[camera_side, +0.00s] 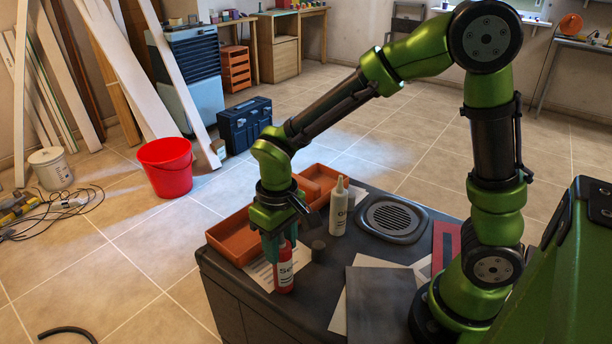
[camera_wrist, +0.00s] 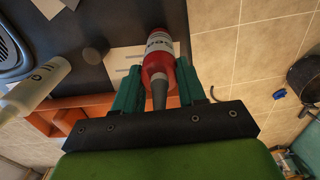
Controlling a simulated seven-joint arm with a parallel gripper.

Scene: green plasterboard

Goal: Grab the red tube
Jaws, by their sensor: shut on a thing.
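The red tube (camera_side: 284,275), with a white label and a grey nozzle, stands upright on the dark worktop near its front left edge. My gripper (camera_side: 279,245) points down over it, with its teal fingers around the tube's upper part. In the wrist view the red tube (camera_wrist: 158,52) lies between the two teal fingertips of my gripper (camera_wrist: 158,82), one on each side. My gripper is shut on the red tube. The fingers hide part of its upper end in the side view.
A white tube (camera_side: 338,208) stands just behind, with a small dark cylinder (camera_side: 318,250) between. Orange trays (camera_side: 236,240) lie along the worktop's left edge. A round vent (camera_side: 393,217), papers (camera_side: 338,312) and a grey sheet (camera_side: 380,300) lie to the right.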

